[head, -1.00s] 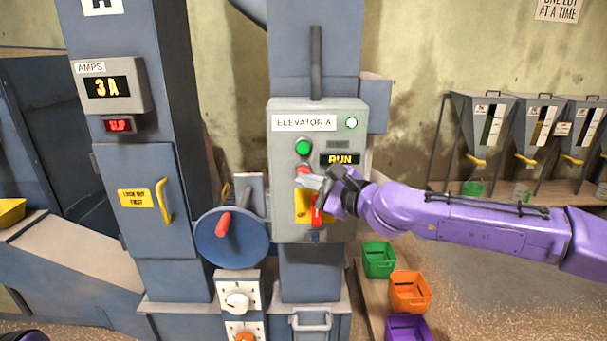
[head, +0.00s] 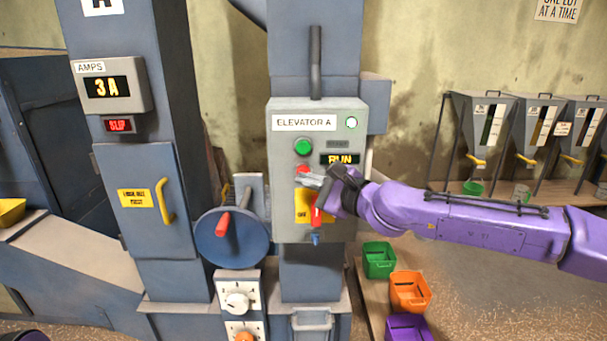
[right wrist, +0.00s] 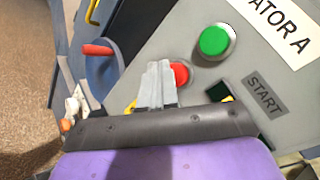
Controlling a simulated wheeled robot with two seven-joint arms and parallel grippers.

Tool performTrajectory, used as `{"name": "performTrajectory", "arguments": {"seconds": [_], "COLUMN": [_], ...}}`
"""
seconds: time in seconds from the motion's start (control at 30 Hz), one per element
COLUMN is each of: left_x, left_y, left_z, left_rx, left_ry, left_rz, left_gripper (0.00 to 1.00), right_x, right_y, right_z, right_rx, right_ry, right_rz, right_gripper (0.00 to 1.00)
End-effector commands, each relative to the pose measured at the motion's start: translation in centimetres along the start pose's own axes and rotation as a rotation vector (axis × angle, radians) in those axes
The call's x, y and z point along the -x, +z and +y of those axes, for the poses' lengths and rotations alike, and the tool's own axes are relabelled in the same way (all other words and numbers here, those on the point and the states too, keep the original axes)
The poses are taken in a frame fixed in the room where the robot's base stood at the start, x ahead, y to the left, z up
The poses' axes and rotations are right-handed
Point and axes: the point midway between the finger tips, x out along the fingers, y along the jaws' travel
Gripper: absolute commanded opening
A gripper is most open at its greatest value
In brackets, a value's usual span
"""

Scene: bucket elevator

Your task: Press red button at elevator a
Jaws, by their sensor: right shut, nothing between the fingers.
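The elevator A control box (head: 283,150) stands in the middle of the head view. It carries a green button (head: 303,147), a red button (head: 302,169) below it and a lit RUN display (head: 340,160). My right gripper (head: 303,180) is shut and empty, its fingertips at the lower edge of the red button. In the right wrist view the shut fingers (right wrist: 157,76) overlap the left side of the red button (right wrist: 180,73), with the green button (right wrist: 214,40) above. I cannot tell whether they touch it.
A red-handled switch (head: 317,214) sits below my right gripper. A blue wheel with a red handle (head: 232,238) is at the left of the box. Green (head: 379,259), orange (head: 410,291) and purple (head: 408,328) bins stand at the lower right.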

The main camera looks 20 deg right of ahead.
Motion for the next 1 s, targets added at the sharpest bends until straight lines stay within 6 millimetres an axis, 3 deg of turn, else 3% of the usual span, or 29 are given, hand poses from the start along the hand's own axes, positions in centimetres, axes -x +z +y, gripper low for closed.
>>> {"name": "performTrajectory", "arguments": {"seconds": [1.0], "left_x": [-0.33], "left_y": [0.14], "left_z": [0.03], "left_rx": [0.000], "left_ry": [0.000], "left_rz": [0.000], "left_gripper": [0.43], "right_x": [-0.89], "right_y": [-0.63], "right_z": [-0.57], "right_rx": [0.000], "right_ry": [0.001], "right_rz": [0.000], "right_gripper": [0.00]}}
